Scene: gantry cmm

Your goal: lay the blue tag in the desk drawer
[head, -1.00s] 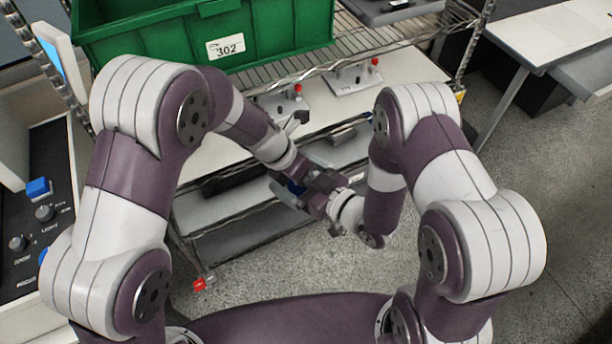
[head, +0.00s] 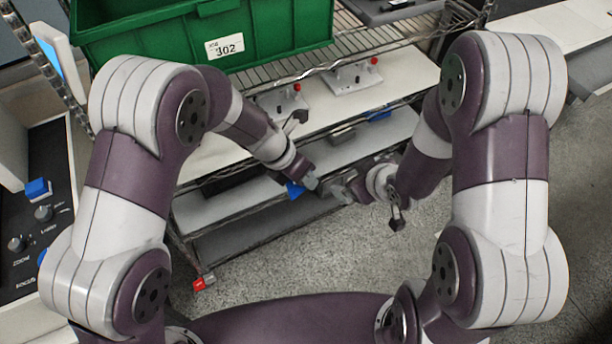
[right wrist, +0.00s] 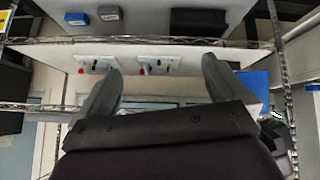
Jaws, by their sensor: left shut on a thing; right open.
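The blue tag (head: 294,189) is at the tip of my left gripper (head: 308,183), which is shut on it above the lower shelves in the head view. Part of the tag is hidden by the fingers. A blue patch (right wrist: 254,84) beside the right finger in the right wrist view seems to be the same tag. My right gripper (head: 343,191) is open and empty, just right of the left one and apart from it. Its two spread fingers show in the right wrist view (right wrist: 162,66). I cannot make out the desk drawer clearly; a pale desk top (head: 560,22) is partly behind my right arm.
A wire rack holds a green bin (head: 200,40) labelled 302. Two fixtures with red knobs (head: 352,78) stand on the white shelf below. A blue block (head: 378,114) and a grey block (head: 342,134) lie on a lower shelf. A control panel (head: 40,225) is at left. Floor is clear at right.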

